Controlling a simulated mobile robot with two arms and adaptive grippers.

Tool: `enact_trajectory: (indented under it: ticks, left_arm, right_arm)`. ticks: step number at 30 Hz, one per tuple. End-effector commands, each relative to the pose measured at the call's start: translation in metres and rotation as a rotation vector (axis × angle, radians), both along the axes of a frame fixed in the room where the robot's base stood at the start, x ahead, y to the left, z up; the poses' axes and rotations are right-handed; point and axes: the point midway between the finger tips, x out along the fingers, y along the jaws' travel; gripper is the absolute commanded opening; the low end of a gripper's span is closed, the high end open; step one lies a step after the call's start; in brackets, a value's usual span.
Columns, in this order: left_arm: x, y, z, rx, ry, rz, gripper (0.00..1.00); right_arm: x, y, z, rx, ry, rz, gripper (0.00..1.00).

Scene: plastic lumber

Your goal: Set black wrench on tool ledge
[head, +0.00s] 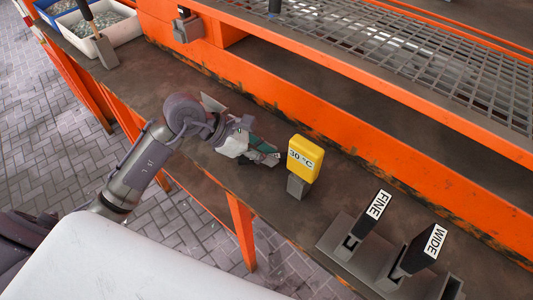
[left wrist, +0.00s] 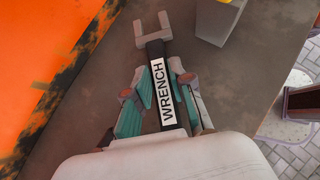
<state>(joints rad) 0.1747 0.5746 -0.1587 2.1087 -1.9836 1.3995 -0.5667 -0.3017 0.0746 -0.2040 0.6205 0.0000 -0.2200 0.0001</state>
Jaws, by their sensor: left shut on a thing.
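The black wrench (left wrist: 155,52) has a grey forked head and a white label reading WRENCH. In the left wrist view it lies lengthwise between the teal-padded fingers of my left gripper (left wrist: 162,95), which is shut on its handle. In the head view my left gripper (head: 262,152) is low over the dark brown ledge (head: 215,170), left of a yellow block, and largely hides the wrench. I cannot tell whether the wrench touches the ledge surface. My right gripper is not in view.
A yellow block (head: 306,157) marked 30 °C stands on a grey base. Black handles marked FINE (head: 376,206) and WIDE (head: 424,249) stand in grey holders at lower right. An orange frame (head: 300,120) runs behind the ledge. Bins (head: 97,38) sit at upper left.

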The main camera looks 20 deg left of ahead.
Motion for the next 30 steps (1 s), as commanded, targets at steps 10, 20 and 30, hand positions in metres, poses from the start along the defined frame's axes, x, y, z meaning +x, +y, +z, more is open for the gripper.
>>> enact_trajectory:
  ticks: [10, 20, 30]
  left_arm:
    - [0.0001, 0.0000, -0.0101, 0.000, -0.002, -0.001, 0.00]
    - [-0.0001, 0.0000, -0.0133, 0.001, -0.001, 0.000, 0.33]
    - [-0.0018, 0.0048, -0.0066, 0.003, -0.002, 0.000, 0.33]
  right_arm:
    - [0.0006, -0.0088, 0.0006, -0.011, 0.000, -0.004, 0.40]
    - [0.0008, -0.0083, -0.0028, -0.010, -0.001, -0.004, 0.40]
    - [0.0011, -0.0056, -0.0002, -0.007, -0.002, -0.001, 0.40]
